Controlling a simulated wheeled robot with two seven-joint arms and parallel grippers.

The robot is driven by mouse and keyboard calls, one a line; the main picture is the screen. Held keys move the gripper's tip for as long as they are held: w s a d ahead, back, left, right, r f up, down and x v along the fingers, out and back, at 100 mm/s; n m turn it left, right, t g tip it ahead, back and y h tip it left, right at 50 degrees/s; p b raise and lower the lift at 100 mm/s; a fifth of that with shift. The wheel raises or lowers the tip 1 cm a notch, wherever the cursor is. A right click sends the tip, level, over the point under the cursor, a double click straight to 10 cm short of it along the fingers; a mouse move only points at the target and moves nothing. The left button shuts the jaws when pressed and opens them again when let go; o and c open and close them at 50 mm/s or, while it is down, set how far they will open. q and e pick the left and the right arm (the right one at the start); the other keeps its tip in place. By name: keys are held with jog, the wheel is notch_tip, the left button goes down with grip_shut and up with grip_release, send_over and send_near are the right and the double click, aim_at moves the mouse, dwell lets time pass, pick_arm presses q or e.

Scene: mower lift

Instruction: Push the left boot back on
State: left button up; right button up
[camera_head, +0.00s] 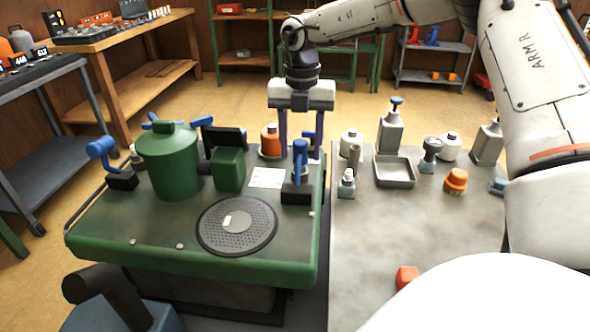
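A green mower deck (150,235) fills the left middle of the view. A blue elbow-shaped part (101,148) on a black block stands at its left end, and a similar upright blue part (300,157) on a black block stands at its right end. These may be the boots; I cannot tell for sure, nor whether either is fully seated. My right gripper (300,140) points down behind the right blue part, its two dark fingers apart. Its tips are partly hidden, and I see nothing clamped between them. My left gripper is out of view.
A green canister (170,162), green box (229,170) and round black grille (237,225) are on the deck.

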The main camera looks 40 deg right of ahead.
jog(key=shift+r, duration=0.1)
jog(key=shift+r+p, duration=1.95)
jog(key=shift+r, duration=1.55)
jog(key=shift+f, duration=0.1)
